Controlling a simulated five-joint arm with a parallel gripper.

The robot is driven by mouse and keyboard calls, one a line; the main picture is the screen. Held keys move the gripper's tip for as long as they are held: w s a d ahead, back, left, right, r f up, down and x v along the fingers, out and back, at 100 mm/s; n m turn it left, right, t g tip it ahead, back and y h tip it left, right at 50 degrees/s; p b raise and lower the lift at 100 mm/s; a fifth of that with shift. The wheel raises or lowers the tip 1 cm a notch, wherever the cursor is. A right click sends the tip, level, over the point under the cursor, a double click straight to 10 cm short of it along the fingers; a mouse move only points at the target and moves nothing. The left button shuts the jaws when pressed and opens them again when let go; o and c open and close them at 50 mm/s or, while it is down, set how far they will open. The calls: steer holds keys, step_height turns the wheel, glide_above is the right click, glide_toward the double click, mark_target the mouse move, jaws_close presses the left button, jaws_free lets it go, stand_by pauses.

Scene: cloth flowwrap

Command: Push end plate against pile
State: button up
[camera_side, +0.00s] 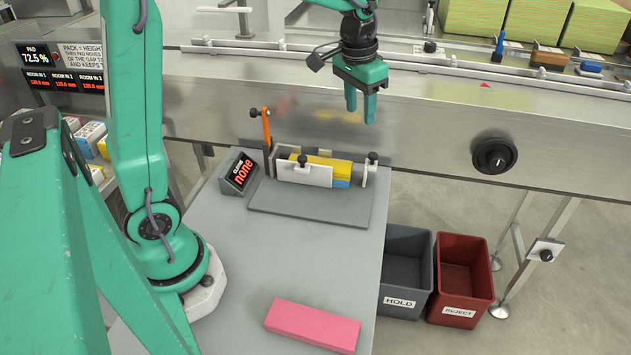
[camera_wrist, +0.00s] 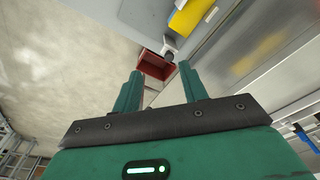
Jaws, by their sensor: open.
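The pile (camera_side: 341,171) is a row of yellow and blue packs in a small fixture on the grey table. The end plate (camera_side: 365,177) is a small white upright plate with a black knob, at the right end of the pile. A narrow gap seems to show between them. In the wrist view the yellow of the pile (camera_wrist: 190,18) and the knobbed end plate (camera_wrist: 166,46) show at the top. My gripper (camera_side: 360,114) is open and empty, above and behind the fixture; its fingers also show in the wrist view (camera_wrist: 160,72).
A white front plate (camera_side: 304,175) with a knob and an orange lever (camera_side: 266,128) are on the fixture. A pink block (camera_side: 312,325) lies in front. HOLD (camera_side: 401,299) and REJECT (camera_side: 459,311) bins stand right.

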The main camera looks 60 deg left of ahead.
steer(key=g, duration=0.1)
glide_above(373, 154)
step_height(373, 154, down, 6)
steer(key=shift+f, duration=0.1)
steer(key=shift+f, duration=3.85)
steer(key=shift+c, duration=0.4)
jaws_close()
steer(key=shift+s+a, duration=2.25)
steer(key=shift+a, duration=0.1)
steer(key=shift+r, duration=0.1)
